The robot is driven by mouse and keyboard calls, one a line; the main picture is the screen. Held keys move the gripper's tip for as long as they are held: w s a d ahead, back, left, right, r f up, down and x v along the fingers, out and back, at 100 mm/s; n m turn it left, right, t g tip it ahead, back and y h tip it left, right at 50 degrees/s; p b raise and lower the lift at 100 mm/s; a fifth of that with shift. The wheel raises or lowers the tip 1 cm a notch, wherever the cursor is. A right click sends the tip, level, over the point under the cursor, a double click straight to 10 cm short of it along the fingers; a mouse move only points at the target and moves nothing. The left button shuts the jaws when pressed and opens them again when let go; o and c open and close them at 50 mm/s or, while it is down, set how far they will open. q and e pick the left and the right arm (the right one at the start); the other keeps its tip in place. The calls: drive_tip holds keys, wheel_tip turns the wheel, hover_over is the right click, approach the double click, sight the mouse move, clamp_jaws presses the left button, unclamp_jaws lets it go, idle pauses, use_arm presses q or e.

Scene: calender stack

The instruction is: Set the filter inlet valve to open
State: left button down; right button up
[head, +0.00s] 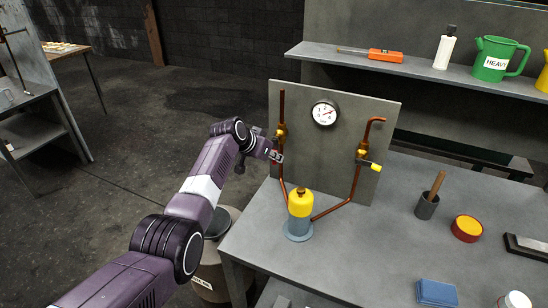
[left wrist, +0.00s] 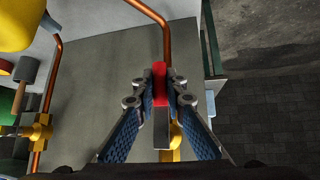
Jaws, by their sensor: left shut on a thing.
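A grey upright panel (head: 300,150) carries two copper pipes, each with a brass-yellow valve. The left pipe's valve (head: 281,131) has a lever with a red grip (left wrist: 159,84); its yellow body (left wrist: 176,135) also shows in the left wrist view. My left gripper (head: 275,156) is shut on this red grip, its blue pads on both sides. The right pipe's valve (head: 362,155) has a lever with a yellow grip (head: 375,167) pointing right. Both pipes lead down to a yellow-topped canister (head: 300,204). I see no label telling which valve is the filter inlet. My right gripper is not in view.
A round gauge (head: 325,112) sits on the panel between the pipes. The grey workbench (head: 370,245) holds a cup (head: 427,207) with a wooden handle, a red-and-yellow round tin (head: 467,228) and a blue block (head: 437,292). A shelf behind bears a green can (head: 494,62).

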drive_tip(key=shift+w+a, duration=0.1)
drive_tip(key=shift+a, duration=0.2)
use_arm(q)
drive_tip(key=c, duration=2)
unclamp_jaws()
drive_tip(key=shift+o, duration=0.2)
drive_tip(key=v, duration=1.2)
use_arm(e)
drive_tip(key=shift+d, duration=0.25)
